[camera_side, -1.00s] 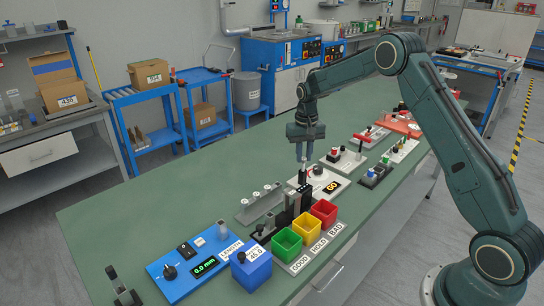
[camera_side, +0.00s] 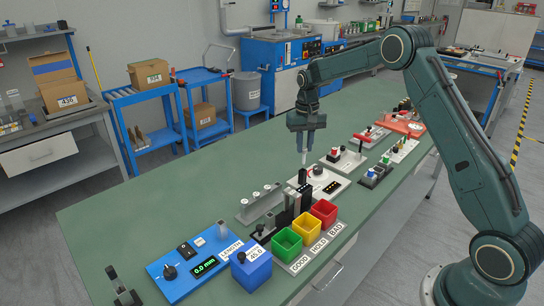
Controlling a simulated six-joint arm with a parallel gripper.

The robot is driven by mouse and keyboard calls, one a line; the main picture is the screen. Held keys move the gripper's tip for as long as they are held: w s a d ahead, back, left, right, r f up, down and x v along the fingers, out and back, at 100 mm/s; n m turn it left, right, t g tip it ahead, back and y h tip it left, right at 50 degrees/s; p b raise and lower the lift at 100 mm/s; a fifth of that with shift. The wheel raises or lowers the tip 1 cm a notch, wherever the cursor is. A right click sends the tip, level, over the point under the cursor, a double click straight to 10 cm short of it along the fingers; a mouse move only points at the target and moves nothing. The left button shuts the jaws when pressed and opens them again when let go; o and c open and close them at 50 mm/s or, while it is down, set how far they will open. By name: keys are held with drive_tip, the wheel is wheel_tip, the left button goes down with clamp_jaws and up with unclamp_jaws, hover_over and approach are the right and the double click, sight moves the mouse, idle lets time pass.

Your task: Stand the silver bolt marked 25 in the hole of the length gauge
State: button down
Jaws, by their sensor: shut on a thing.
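My gripper (camera_side: 304,149) is shut on a thin silver bolt (camera_side: 304,158) and holds it upright, above the white dial device (camera_side: 316,180). The bolt's mark is too small to read. The length gauge is the blue panel (camera_side: 178,277) at the front left of the bench, with a knob, a dark switch, a LENGTH label and a display (camera_side: 205,267) reading 0.0 mm. A small grey block (camera_side: 222,232) stands at its far right corner; its hole is too small to make out. My gripper is well right of and behind the gauge.
A grey rack (camera_side: 250,212) with several pale-topped bolts lies between gripper and gauge. Dark upright blocks (camera_side: 294,203) stand near green (camera_side: 287,243), yellow (camera_side: 307,227) and red (camera_side: 323,213) bins. A blue block marked 45.0 (camera_side: 251,272) sits beside the gauge. The green bench behind is clear.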

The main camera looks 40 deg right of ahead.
drive_tip(key=shift+r, duration=0.3)
drive_tip(key=shift+a, duration=0.1)
drive_tip(key=a+r+n, duration=0.2)
drive_tip(key=a+n, duration=0.1)
drive_tip(key=a, duration=1.3)
drive_tip(key=a+r+n, duration=0.1)
drive_tip(key=a+n, duration=0.2)
drive_tip(key=a, duration=1.3)
drive_tip(key=shift+a+r, duration=0.4)
drive_tip(key=shift+f, duration=0.25)
drive_tip(key=shift+f, duration=2.75)
drive_tip(key=shift+f, duration=1.8)
